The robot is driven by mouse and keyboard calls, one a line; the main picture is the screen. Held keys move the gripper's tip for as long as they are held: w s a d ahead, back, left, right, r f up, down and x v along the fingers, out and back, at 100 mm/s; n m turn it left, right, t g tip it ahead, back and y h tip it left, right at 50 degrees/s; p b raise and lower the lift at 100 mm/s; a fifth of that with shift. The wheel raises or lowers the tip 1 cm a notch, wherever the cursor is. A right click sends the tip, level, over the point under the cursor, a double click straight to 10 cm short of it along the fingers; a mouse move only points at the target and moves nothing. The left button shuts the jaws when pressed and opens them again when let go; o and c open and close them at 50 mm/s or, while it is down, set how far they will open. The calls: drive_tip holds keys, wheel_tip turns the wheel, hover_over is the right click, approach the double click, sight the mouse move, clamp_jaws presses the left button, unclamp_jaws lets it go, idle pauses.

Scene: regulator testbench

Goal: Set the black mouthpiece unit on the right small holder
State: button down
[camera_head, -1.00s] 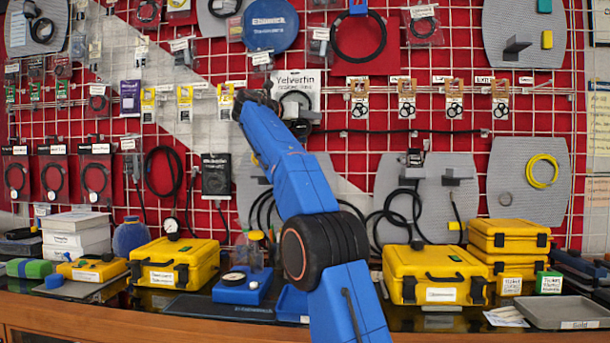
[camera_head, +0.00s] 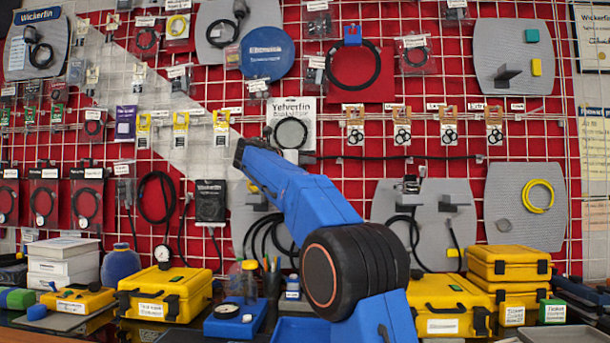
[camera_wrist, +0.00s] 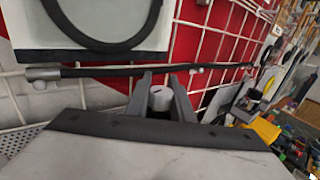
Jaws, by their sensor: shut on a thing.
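In the wrist view my gripper (camera_wrist: 160,92) has its two dark fingers shut on a small piece with a pale grey round end (camera_wrist: 160,98) and a dark part below. I take this for the mouthpiece unit; most of it is hidden. In the head view my blue arm reaches left toward the wall, its dark end beside the lower left of the Yelverfin packet, and the fingers cannot be made out. The right small holder (camera_head: 455,203) is a small grey shelf on the lower middle-right grey panel. Its top looks bare. It is well to the right of my gripper.
A neighbouring holder (camera_head: 408,203) on that panel has a dark item on top and black hoses below. A black bar (camera_wrist: 110,71) runs along the wire grid close behind my fingers. Yellow cases (camera_head: 440,308) stand on the bench below. Several packets hang around.

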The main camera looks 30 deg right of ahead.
drive_tip(key=shift+f, duration=1.9)
drive_tip(key=shift+f, duration=0.1)
drive_tip(key=c, duration=1.5)
unclamp_jaws()
drive_tip(key=shift+c, duration=0.2)
drive_tip(key=v, duration=1.2)
